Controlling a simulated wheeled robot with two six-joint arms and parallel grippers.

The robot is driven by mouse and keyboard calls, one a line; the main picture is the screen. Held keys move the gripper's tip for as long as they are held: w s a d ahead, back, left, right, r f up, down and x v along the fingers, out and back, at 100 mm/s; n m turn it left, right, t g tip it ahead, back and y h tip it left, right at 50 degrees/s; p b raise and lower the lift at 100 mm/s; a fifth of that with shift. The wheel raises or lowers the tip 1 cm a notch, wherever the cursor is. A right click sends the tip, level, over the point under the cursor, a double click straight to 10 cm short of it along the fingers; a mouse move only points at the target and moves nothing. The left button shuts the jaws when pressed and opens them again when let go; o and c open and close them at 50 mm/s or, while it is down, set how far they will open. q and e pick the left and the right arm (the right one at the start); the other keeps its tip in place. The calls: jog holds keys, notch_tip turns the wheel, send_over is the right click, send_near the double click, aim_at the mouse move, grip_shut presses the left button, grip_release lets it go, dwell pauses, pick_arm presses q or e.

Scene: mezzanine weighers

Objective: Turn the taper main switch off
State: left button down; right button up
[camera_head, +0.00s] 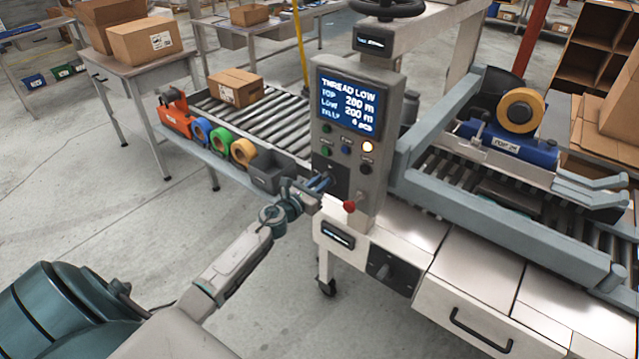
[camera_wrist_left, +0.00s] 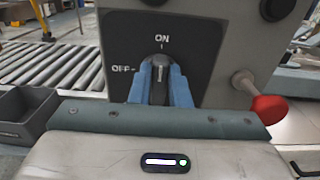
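The taper main switch is a black knob (camera_wrist_left: 160,72) on a dark plate with ON above and OFF at left. It stands upright, pointing to ON. In the head view its dark plate (camera_head: 339,178) is low on the grey control box (camera_head: 352,120), and my gripper partly covers it. My left gripper (camera_head: 322,183) reaches the plate from the left. In the wrist view the blue fingers (camera_wrist_left: 161,82) lie on both sides of the knob, with no clear gap showing, so they look shut on it. My right gripper is not in view.
A red-tipped lever (camera_wrist_left: 268,108) sticks out close to the right of the switch. A grey bin (camera_head: 277,172) and tape rolls (camera_head: 243,150) are on the left shelf. A lit screen (camera_head: 347,98) and buttons are above.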

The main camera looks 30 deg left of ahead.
pick_arm(q)
jog(key=shift+n, duration=0.3)
jog(key=shift+a+f+n+p, duration=0.25)
jog(key=shift+n+p, duration=0.25)
jog(key=shift+n, duration=2.35)
jog(key=shift+a+f+n+p, duration=0.25)
jog(key=shift+n+p, duration=0.3)
jog(key=shift+n, duration=2.25)
jog(key=shift+a+f+n+p, duration=0.25)
jog(key=shift+n+p, duration=0.25)
jog(key=shift+n, duration=2.65)
jog(key=c, duration=1.4)
grip_release()
jog(key=shift+o, duration=0.2)
